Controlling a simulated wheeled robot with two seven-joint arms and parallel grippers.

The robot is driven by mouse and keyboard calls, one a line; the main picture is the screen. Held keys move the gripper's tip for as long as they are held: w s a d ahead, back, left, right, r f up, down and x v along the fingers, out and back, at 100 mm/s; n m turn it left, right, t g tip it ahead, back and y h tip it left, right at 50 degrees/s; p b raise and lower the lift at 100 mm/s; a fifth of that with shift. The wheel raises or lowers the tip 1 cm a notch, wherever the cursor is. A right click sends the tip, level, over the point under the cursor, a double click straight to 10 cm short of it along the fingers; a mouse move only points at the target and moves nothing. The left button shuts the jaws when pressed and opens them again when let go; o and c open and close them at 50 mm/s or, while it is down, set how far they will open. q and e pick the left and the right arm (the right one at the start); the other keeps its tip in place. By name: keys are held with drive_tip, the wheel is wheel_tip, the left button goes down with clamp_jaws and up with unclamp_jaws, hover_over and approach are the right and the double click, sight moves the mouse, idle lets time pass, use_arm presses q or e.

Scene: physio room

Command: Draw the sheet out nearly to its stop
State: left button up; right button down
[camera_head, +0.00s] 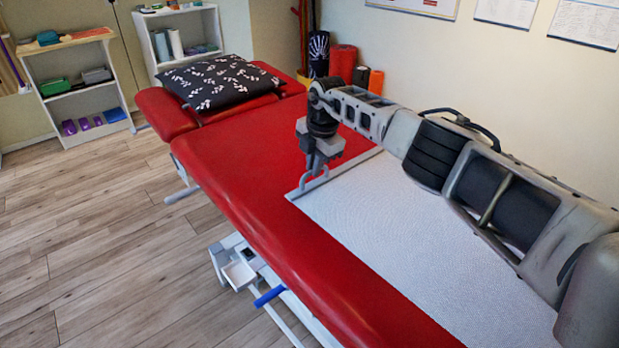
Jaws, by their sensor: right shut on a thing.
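A white textured sheet (400,245) lies flat over the near part of the red treatment couch (235,160). Its far edge is a grey bar (357,162) with a small loop handle (302,186) near the left end. My right gripper (315,174) points down at this bar and is shut on the handle. The arm reaches over the sheet from the right and hides part of it. The near end of the sheet runs out of the picture. My left gripper is not in view.
A black patterned pillow (222,82) lies on the couch's head end. Shelves (80,85) with small items stand at the back left. Rolled mats (342,62) stand by the wall behind the couch. The wooden floor (110,240) on the left is clear.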

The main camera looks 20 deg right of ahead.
drive_tip(key=shift+w+d+r, duration=0.1)
drive_tip(key=shift+w+r, duration=0.05)
drive_tip(key=shift+w, duration=0.1)
drive_tip(key=c, duration=1.5)
unclamp_jaws()
drive_tip(key=s+r, duration=0.1)
drive_tip(key=r, duration=0.4)
drive_tip(key=s+r+p, duration=0.1)
drive_tip(key=r, duration=0.4)
drive_tip(key=s+r, duration=0.1)
drive_tip(key=r, duration=0.4)
drive_tip(key=shift+d+r+p, duration=0.3)
drive_tip(key=shift+d, duration=0.1)
